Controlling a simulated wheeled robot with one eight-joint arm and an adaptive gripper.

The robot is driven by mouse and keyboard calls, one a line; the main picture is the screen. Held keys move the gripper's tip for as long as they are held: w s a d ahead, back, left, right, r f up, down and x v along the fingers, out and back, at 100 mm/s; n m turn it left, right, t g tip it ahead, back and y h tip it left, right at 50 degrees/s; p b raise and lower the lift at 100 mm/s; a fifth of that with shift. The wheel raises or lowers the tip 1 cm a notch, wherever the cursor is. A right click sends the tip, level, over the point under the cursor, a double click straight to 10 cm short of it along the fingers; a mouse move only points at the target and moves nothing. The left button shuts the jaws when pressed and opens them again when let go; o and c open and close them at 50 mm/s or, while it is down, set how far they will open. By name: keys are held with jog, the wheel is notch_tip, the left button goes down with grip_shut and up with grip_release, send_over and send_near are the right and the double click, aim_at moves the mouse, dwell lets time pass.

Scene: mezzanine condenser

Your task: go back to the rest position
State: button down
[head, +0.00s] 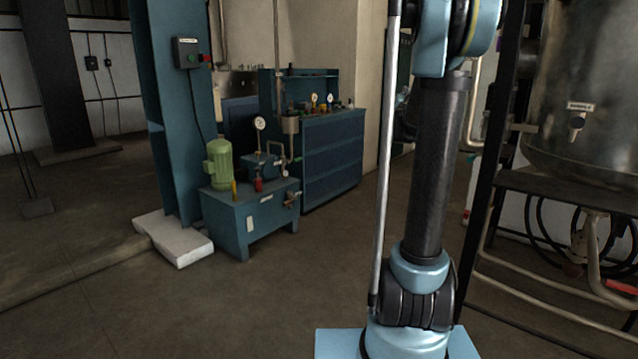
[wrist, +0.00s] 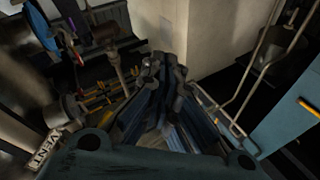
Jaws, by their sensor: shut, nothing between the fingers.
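My gripper (wrist: 165,75) shows in the wrist view, its dark fingers reaching up from the bottom middle. The fingers are shut with nothing between them. My gripper is not visible in the head view, where my arm stands upright right of the middle and runs out of the top of the picture.
A blue pump unit (head: 255,220) with a green motor (head: 219,162) stands left of my arm, before a blue cabinet (head: 332,160). A blue column (head: 172,110) rises on the left. A steel tank (head: 585,110) on a frame stands close on the right. Floor at lower left is clear.

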jog(key=s+a+f+n+g+y, duration=0.2)
jog(key=s+a+f+g, duration=0.3)
jog(key=s+f, duration=0.65)
jog(key=s+a+f+n+g+y, duration=0.2)
jog(key=s+a+f+g, duration=0.35)
jog(key=s+f, duration=0.55)
jog(key=s+a+f+g, duration=0.1)
jog(key=s+f+g, duration=0.1)
jog(key=s+f, duration=0.3)
jog(key=s+a+f+n+g, duration=0.1)
jog(key=s+f+g, duration=0.2)
jog(key=s, duration=1.1)
jog(key=s+a+f+n+g, duration=0.1)
jog(key=s+f+g, duration=0.2)
jog(key=s+f, duration=0.5)
jog(key=shift+s+a, duration=0.15)
jog(key=shift+s, duration=0.5)
